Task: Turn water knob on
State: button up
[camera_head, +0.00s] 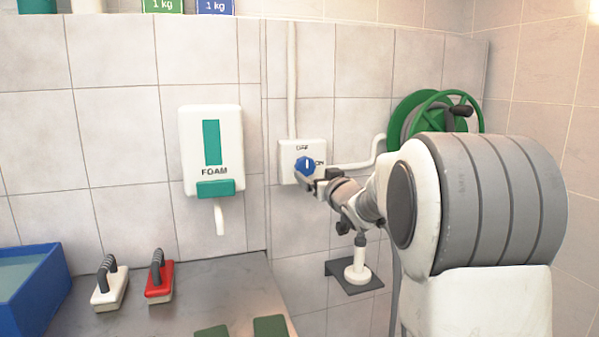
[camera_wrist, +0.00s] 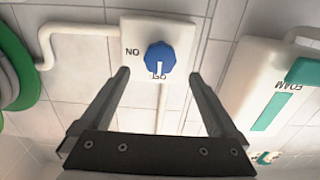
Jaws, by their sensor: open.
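The blue water knob (camera_head: 306,164) sits on a white wall plate (camera_head: 288,150), with OFF lettered above it and ON to its right. Its white pointer line is upright, toward OFF. The wrist view is upside down; it shows the knob (camera_wrist: 160,58) with the pointer toward OFF and ON to its left. My gripper (camera_wrist: 158,75) is open and empty, one finger toward each side of the knob, which appears just beyond the fingertips. In the head view my gripper (camera_head: 312,180) is just below and right of the knob, and its fingertips are partly hidden.
A white FOAM dispenser (camera_head: 212,150) hangs left of the plate. A green hose reel (camera_head: 408,110) and pipe (camera_head: 350,166) are to the right. A dark shelf with a white nozzle (camera_head: 357,268) is below. Brushes (camera_head: 110,286) and a blue tub (camera_head: 40,290) are at lower left.

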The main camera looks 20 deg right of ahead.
aim_at(307, 168)
jog(key=shift+w, duration=3.15)
jog(key=shift+c, duration=0.2)
jog(key=c, duration=1.3)
jog(key=shift+c, duration=0.2)
